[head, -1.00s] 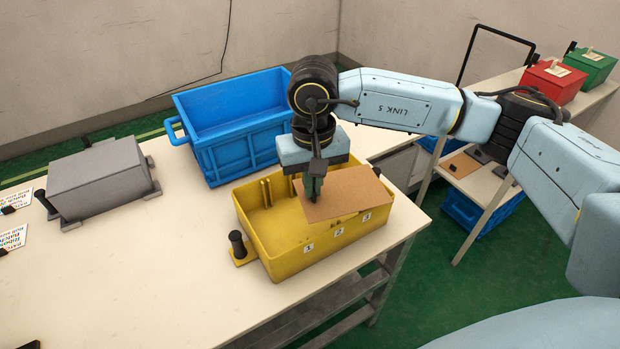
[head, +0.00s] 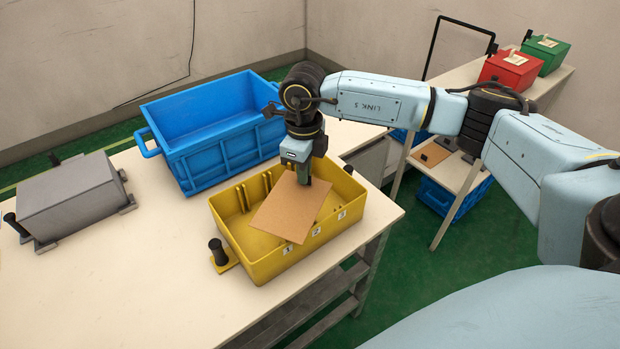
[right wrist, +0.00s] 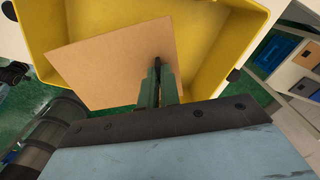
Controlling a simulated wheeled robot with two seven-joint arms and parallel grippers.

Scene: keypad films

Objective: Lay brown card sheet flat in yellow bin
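The brown card sheet (head: 289,210) is over the yellow bin (head: 264,267) in the head view, turned at an angle to the bin's walls. My right gripper (head: 303,181) is shut on the sheet near its far edge. In the right wrist view the sheet (right wrist: 115,62) spreads out from the fingers (right wrist: 158,75), with the yellow bin (right wrist: 215,45) beneath and around it. Its near corner reaches the bin's front wall in the head view; I cannot tell whether it touches. My left gripper is not in view.
A blue crate (head: 225,153) stands behind the yellow bin. A grey box (head: 70,198) sits at the table's left. A black peg (head: 218,252) stands beside the bin's left end. Red (head: 509,70) and green (head: 546,54) boxes are on a farther table. The table front is clear.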

